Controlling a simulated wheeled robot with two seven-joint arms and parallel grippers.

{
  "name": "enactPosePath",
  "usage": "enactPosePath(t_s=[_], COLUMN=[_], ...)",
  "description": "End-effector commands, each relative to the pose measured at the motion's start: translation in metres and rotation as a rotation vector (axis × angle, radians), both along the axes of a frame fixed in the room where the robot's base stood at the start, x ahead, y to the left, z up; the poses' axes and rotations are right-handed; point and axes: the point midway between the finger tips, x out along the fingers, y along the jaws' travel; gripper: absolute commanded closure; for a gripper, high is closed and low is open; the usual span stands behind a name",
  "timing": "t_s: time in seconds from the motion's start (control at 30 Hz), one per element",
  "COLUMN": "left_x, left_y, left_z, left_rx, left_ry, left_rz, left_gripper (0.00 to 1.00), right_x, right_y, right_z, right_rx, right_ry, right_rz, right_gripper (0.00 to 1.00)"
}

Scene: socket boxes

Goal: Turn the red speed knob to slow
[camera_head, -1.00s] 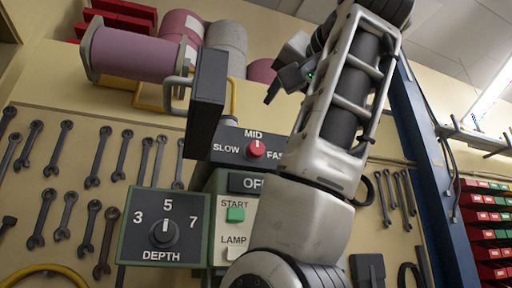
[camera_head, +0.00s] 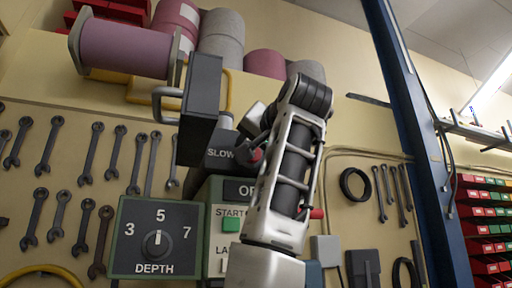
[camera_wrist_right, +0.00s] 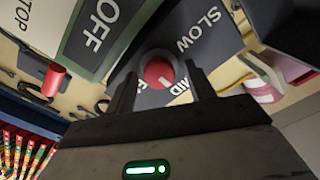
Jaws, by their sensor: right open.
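The red speed knob (camera_head: 256,156) sits on a dark panel (camera_head: 222,157) marked SLOW; my right arm hides the rest of the panel in the head view. In the right wrist view the red knob (camera_wrist_right: 159,72) shows between the two fingers of my right gripper (camera_wrist_right: 160,84). The gripper is open, one finger on each side of the knob; I cannot tell whether they touch it. A white mark on the knob points toward the MID label, which is partly hidden. SLOW (camera_wrist_right: 198,30) is readable. My left gripper is not in view.
Below is a box with an OFF plate and a green START button (camera_head: 231,222). A DEPTH dial (camera_head: 157,243) stands at its left. A dark upright plate (camera_head: 200,105) with a grey handle is close left of the speed panel. A red cylinder (camera_wrist_right: 55,78) is near STOP.

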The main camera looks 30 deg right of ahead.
Motion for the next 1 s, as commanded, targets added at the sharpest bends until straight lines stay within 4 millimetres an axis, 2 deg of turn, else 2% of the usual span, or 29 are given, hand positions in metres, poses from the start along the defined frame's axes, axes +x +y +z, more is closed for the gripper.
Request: enactPosePath(t_s=[0.13,0.17,0.3,0.33,0.67,1.0], left_x=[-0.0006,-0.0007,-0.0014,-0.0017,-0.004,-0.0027], left_y=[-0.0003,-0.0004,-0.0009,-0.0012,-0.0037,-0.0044], left_z=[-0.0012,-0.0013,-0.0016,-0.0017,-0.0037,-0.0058], left_rx=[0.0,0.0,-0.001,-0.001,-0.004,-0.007], left_ry=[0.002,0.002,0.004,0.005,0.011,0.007], left_rz=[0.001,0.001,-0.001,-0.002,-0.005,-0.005], left_gripper=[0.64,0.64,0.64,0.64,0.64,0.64], right_x=[0.0001,0.0,-0.0001,-0.0001,-0.0002,-0.0002], right_y=[-0.0002,-0.0002,-0.0002,-0.0002,-0.0005,-0.001], right_z=[-0.0005,-0.0004,-0.0004,-0.0004,-0.0007,-0.001], right_rx=[0.0,0.0,0.0,0.0,-0.031,-0.237], right_ry=[0.0,0.0,0.001,0.001,0.009,0.058], right_rz=[0.0,0.0,-0.001,-0.001,-0.002,-0.004], right_gripper=[0.46,0.49,0.88,0.91,0.91,0.91])
